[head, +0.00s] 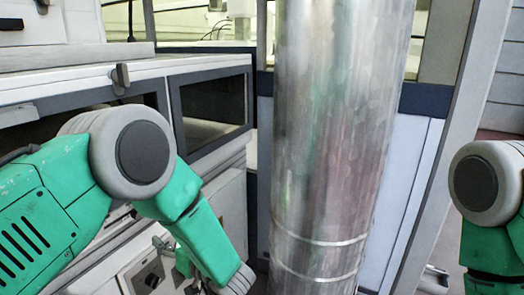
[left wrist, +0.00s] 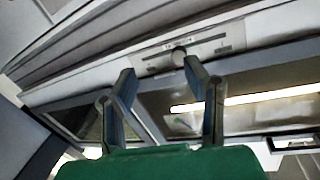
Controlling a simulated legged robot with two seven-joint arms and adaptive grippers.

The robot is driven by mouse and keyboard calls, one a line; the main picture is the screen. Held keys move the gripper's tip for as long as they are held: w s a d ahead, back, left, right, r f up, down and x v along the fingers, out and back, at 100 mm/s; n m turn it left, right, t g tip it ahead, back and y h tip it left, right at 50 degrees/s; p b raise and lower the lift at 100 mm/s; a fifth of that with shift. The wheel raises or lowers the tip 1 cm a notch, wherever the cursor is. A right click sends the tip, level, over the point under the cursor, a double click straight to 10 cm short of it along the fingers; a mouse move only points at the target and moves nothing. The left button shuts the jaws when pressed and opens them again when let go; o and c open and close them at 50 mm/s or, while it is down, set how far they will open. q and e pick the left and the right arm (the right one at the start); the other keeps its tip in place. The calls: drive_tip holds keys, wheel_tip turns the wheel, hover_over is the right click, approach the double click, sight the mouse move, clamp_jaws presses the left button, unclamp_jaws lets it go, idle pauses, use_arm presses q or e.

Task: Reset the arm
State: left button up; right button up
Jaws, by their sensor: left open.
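My left arm (head: 150,175), green with grey joints, comes in from the left in the head view and bends down at the elbow. Its gripper is hard to make out there, low near the bottom edge. In the left wrist view my left gripper (left wrist: 158,67) is open, with its two dark fingers spread and nothing between them. A round knob on a pale labelled strip (left wrist: 212,44) shows beyond the fingertips; I cannot tell the distance. Of my right arm (head: 490,195) only a green and grey part shows at the right edge; its gripper is out of view.
A large shiny metal cylinder (head: 335,130) stands upright in the middle of the head view, between my arms. A grey cabinet with dark-framed windows (head: 212,105) runs along the left, close behind my left arm. A slanted grey post (head: 455,130) stands right of the cylinder.

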use_arm(q)
drive_tip(key=s+a+f+m+g+h, duration=0.1)
drive_tip(key=s+f+m+h, duration=0.3)
drive_tip(key=s+f+h, duration=0.4)
drive_tip(key=s+a+f+m+h, duration=0.1)
drive_tip(key=s+f+m+h, duration=0.3)
drive_tip(key=f, duration=0.6)
drive_tip(key=s+d+f+m+g+h, duration=0.1)
drive_tip(key=s+g, duration=0.6)
drive_tip(key=s, duration=1.6)
drive_tip(key=shift+s+f+m+g+h, duration=0.15)
drive_tip(key=shift+f+m+g+h, duration=0.3)
drive_tip(key=shift+f+h, duration=0.35)
drive_tip(key=shift+a, duration=0.2)
drive_tip(key=shift+a+f, duration=0.1)
idle(2.1)
